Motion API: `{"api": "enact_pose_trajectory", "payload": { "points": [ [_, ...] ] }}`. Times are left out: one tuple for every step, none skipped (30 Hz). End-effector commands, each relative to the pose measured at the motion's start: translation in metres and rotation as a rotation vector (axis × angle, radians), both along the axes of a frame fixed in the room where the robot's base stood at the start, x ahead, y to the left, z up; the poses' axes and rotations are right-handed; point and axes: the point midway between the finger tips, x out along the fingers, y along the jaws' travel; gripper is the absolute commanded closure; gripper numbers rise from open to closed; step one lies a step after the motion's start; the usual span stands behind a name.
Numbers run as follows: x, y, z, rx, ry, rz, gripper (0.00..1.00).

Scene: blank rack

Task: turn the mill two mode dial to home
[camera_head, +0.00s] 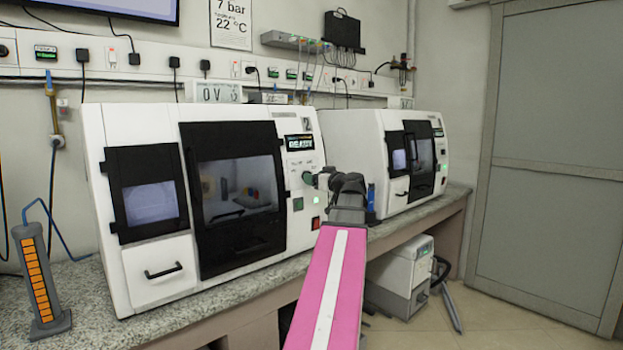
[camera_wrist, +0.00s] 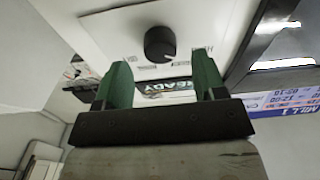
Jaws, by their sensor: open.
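Mill two (camera_head: 150,130) is the nearer white machine, with a "2" near its top right. Its dark display (camera_head: 299,142) is lit and appears as READY in the wrist view (camera_wrist: 168,88). The mode dial (camera_wrist: 160,44) is a round black knob on the white panel, with small printed labels around it. My gripper (camera_head: 312,179) is at the right of the panel and hides the dial in the head view. In the wrist view its green fingers (camera_wrist: 163,78) are apart and empty, with the knob beyond their tips.
A second white mill (camera_head: 355,140) stands to the right on the same speckled bench (camera_head: 75,285). A blue item (camera_head: 371,198) is beside my wrist. Green and red buttons (camera_head: 316,223) sit low on the panel. An orange-striped stand (camera_head: 37,285) is at left.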

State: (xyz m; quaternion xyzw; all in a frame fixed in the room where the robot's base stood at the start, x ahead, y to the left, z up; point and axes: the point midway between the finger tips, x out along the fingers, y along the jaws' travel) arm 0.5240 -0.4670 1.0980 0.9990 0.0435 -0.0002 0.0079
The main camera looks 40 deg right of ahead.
Motion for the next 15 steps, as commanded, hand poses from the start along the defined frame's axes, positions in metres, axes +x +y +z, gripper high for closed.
{"api": "enact_pose_trajectory", "payload": {
  "points": [
    [-0.013, 0.001, -0.001, -0.001, 0.0, -0.002, 0.36],
    [-0.019, 0.0, -0.001, -0.001, 0.0, -0.003, 0.36],
    [-0.027, -0.001, -0.001, -0.001, 0.0, -0.003, 0.36],
    [-0.033, -0.001, -0.001, -0.001, 0.0, -0.002, 0.36],
    [-0.038, -0.002, 0.0, -0.001, -0.001, -0.002, 0.36],
    [-0.045, -0.003, 0.0, 0.0, -0.001, -0.003, 0.36],
    [-0.05, -0.003, -0.001, 0.0, -0.001, -0.002, 0.36],
    [-0.054, -0.003, -0.001, 0.0, 0.0, -0.001, 0.36],
    [-0.06, -0.004, -0.001, 0.0, 0.0, -0.001, 0.36],
    [-0.063, -0.005, -0.001, 0.0, 0.0, -0.002, 0.36],
    [-0.067, -0.005, -0.001, 0.0, 0.0, -0.002, 0.36],
    [-0.07, -0.005, -0.001, 0.0, 0.0, -0.001, 0.36],
    [-0.072, -0.005, -0.001, 0.0, 0.0, 0.0, 0.36],
    [-0.074, -0.005, -0.001, 0.0, 0.0, 0.0, 0.36],
    [-0.076, -0.006, -0.001, 0.0, 0.001, 0.0, 0.36]
  ]
}}
